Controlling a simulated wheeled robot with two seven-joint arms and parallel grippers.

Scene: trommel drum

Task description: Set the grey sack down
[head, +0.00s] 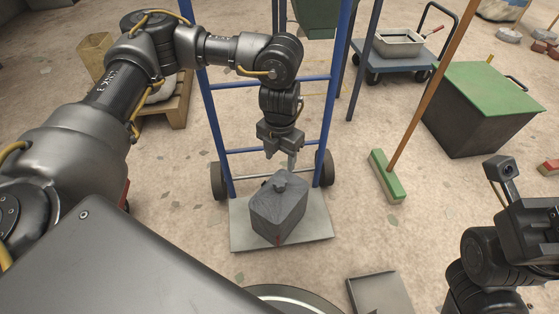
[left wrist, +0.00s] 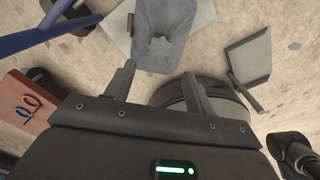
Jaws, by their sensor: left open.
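The grey sack (head: 278,210) stands upright on the pale toe plate (head: 245,238) of a blue hand truck (head: 214,130). Its gathered knot is on top. My left gripper (head: 281,160) is open and empty, just above and behind the knot in the head view, apart from the sack. In the left wrist view the sack (left wrist: 178,25) shows at the top, beyond the open fingertips (left wrist: 157,78), with nothing between them. My right arm shows at the right edge of the head view; its fingers cannot be made out.
A green broom (head: 385,178) stands right of the hand truck. Further right is a dark bin with a green lid (head: 480,88). A blue cart (head: 395,62) holds a grey tray. A grey dustpan (head: 380,294) lies near my base. Bare floor lies between the truck and broom.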

